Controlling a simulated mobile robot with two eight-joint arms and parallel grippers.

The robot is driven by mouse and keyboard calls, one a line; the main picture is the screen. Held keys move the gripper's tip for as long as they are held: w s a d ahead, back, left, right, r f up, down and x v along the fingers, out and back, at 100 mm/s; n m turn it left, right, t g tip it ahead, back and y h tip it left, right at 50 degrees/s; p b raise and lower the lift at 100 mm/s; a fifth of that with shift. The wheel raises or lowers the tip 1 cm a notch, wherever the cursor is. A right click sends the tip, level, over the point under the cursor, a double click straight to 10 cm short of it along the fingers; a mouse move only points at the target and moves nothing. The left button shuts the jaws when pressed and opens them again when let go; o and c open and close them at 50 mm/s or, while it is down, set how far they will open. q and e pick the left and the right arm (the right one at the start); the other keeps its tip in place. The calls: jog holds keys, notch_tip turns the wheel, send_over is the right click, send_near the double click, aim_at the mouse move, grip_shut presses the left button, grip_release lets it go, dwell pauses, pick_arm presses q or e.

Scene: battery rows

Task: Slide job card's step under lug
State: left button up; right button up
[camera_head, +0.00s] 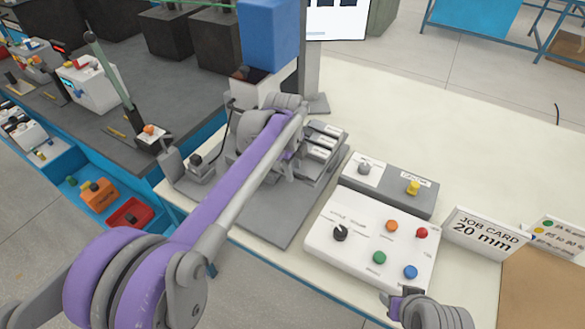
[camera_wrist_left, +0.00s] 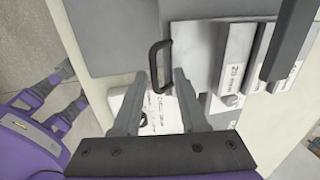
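The job card (camera_head: 485,234) reads "20 mm" and stands at the right of the bench. A stepped set of labelled metal blocks (camera_head: 322,146) lies partly behind my left arm. In the left wrist view a step marked 20 (camera_wrist_left: 233,72) shows, with a dark bar (camera_wrist_left: 292,38), possibly the lug, across the blocks' upper right. My left gripper (camera_wrist_left: 158,74) is open. A black loop handle (camera_wrist_left: 154,62) shows between its fingertips; I cannot tell whether they touch it. In the head view my left fingers are hidden. My right gripper (camera_head: 398,294) is open and empty at the lower right.
A white control panel (camera_head: 350,258) with a knob and coloured buttons stands right of the grey plate (camera_head: 262,216). A grey box (camera_head: 415,197) with two knobs is behind it. A blue-headed machine (camera_head: 270,35) rises behind my left wrist.

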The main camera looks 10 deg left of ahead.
pick_arm(q)
jog(key=shift+s, duration=0.1)
jog(key=shift+r, duration=0.15)
notch_tip(320, 180, up, 10)
jog(key=s, duration=0.1)
jog(key=shift+s+a+r+p, duration=0.2)
jog(key=shift+s+a+p, duration=0.1)
jog(key=shift+s+a, duration=0.1)
jog(key=s+a+f+n+t, duration=0.1)
jog(key=s+a+f+n, duration=0.1)
jog(key=s+f+n, duration=0.3)
jog(key=s+a+f+n+t, duration=0.1)
jog(key=s+a+f+n, duration=0.1)
jog(key=s+f+n, duration=0.3)
jog(key=s+a+f+n+t, duration=0.1)
jog(key=s+a+f+n, duration=0.2)
jog(key=s+n, duration=0.8)
jog(key=s+f, duration=0.2)
jog(key=s, duration=0.3)
jog(key=shift+s+f+n+t+y, duration=0.2)
jog(key=shift+f+n+t+y, duration=0.1)
jog(key=shift+n+t, duration=0.1)
